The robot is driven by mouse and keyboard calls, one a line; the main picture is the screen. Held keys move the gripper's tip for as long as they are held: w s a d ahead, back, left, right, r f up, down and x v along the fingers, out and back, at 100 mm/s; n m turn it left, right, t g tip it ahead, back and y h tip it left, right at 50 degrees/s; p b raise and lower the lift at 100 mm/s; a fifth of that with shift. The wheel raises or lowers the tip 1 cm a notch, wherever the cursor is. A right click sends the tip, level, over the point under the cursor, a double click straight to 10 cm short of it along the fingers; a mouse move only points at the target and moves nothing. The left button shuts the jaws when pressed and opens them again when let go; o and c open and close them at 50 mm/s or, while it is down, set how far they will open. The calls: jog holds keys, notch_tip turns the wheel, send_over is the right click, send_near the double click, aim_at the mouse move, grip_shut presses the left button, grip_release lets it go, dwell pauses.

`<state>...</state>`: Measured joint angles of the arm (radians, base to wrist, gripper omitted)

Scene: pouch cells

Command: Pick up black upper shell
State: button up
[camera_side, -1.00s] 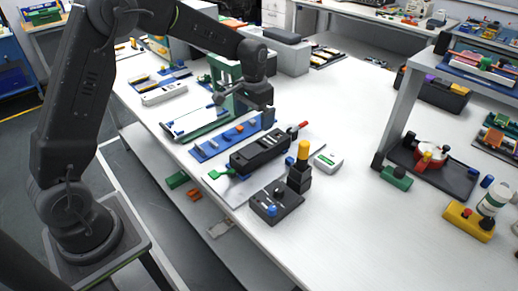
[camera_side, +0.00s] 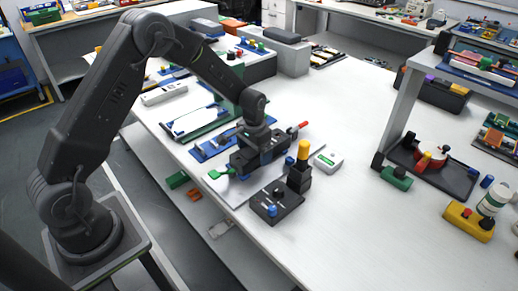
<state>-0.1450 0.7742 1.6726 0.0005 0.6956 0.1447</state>
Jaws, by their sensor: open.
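The black upper shell (camera_side: 240,163) appears to be the long dark box lying on a pale sheet near the front edge of the white table. My gripper (camera_side: 258,153) is down over the middle of the shell, pointing downward. It is open, with its fingers close to the shell's sides. Dark gripper and dark shell overlap here, so I cannot tell whether the fingers touch it. The shell's middle is partly hidden by my gripper.
A black block with a yellow top (camera_side: 303,152) stands right of the shell. A black base with a blue knob (camera_side: 275,206) lies in front. A small white device (camera_side: 329,160) is to the right. A blue strip (camera_side: 204,151) lies behind left. The table's middle right is clear.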

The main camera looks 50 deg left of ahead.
jog(key=shift+f, duration=0.1)
jog(key=c, duration=1)
jog(key=shift+r, duration=0.65)
notch_tip(320, 180, up, 3)
jog(key=shift+w+f, duration=0.1)
jog(key=shift+f, duration=0.05)
jog(key=s+a+r, duration=0.2)
jog(key=a, duration=0.1)
jog(key=s+a+r, duration=0.2)
jog(key=a, duration=0.1)
jog(key=s+a+r, duration=0.2)
jog(key=a+r, duration=0.1)
jog(key=shift+s+a, duration=0.3)
jog(key=shift+a, duration=0.1)
